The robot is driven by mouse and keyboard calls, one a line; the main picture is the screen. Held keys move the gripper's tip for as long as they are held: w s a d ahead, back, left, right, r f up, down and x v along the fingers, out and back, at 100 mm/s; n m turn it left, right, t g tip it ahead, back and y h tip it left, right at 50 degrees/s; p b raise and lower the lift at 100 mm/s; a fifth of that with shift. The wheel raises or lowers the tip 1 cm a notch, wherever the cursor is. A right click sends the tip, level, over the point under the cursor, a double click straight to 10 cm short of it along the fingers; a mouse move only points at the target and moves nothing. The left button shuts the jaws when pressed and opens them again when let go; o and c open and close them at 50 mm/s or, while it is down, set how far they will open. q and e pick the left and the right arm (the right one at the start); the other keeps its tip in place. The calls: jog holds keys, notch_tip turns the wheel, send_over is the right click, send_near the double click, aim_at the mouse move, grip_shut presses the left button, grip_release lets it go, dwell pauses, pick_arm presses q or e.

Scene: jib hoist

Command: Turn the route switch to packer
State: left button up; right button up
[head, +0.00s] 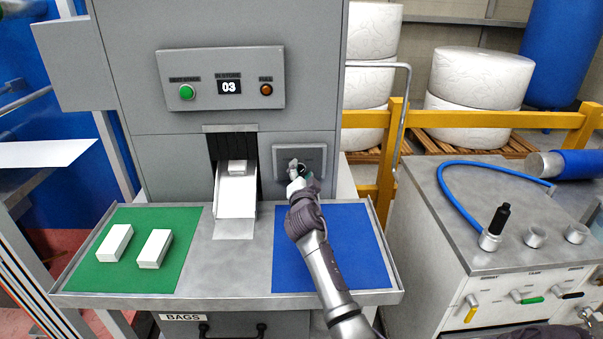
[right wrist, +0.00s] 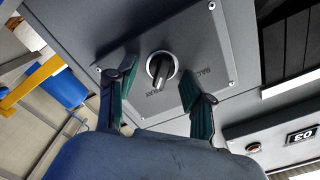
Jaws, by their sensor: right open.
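The route switch (right wrist: 162,68) is a round dark knob with a light ring and a raised grip bar, on a grey plate. In the head view its plate (head: 320,152) is on the machine front, right of the chute, and my gripper covers the knob. Small labels stand beside the knob in the right wrist view, upside down and too small to read surely. My right gripper (head: 297,169) is at the plate. In the right wrist view the right gripper (right wrist: 158,76) is open, its green-padded fingers on either side of the knob, apparently not touching it. My left gripper is not in view.
A tray below holds a green mat (head: 150,218) with two white blocks (head: 114,243) and a bare blue mat (head: 345,265). A white block (head: 237,167) lies on the chute (head: 236,195). A yellow rail (head: 480,119) and a grey cabinet (head: 485,215) stand at right.

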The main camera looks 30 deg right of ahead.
jog(key=shift+c, duration=1.4)
grip_shut()
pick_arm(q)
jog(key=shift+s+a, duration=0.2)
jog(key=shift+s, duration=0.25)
